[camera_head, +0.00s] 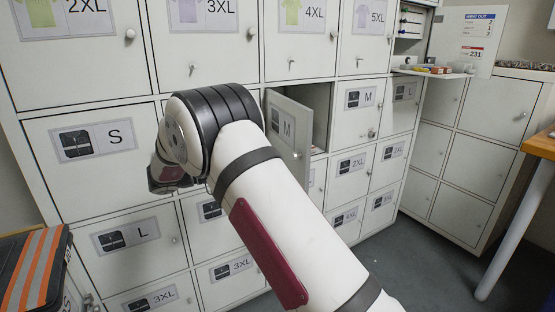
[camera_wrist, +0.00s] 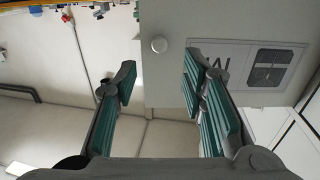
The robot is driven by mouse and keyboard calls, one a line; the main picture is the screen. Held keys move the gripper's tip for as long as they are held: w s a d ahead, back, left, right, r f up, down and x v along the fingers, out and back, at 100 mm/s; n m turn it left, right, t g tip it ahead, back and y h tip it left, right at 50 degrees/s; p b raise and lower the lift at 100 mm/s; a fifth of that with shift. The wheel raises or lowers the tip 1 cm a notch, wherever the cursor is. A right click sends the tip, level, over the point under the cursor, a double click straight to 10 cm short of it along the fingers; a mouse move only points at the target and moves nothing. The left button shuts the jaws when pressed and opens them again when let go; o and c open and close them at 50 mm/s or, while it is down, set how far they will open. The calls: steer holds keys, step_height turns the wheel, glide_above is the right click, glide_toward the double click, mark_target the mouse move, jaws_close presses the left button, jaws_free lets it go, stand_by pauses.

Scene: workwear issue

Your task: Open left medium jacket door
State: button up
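The left medium jacket door (camera_head: 288,127), labelled M with a dark jacket picture, stands partly open in the head view. It swings out from its left side, and the dark inside of its locker (camera_head: 320,103) shows to the right. In the wrist view the same door (camera_wrist: 215,25) shows upside down at upper right, with its round knob (camera_wrist: 158,45) near its free edge. My gripper (camera_wrist: 158,75) is open, with teal pads and nothing between them. The knob shows beyond the fingertips, apparently untouched. In the head view my arm hides most of the gripper.
A second M door (camera_head: 360,97) to the right is closed. Other jacket doors, such as S (camera_head: 95,165) and L (camera_head: 140,255), are closed. A shelf with small items (camera_head: 435,70) juts out at upper right. A wooden table (camera_head: 540,146) stands at far right. Grey floor (camera_head: 430,265) is clear.

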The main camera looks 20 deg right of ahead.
steer(key=shift+w+a, duration=0.15)
steer(key=shift+a, duration=1.55)
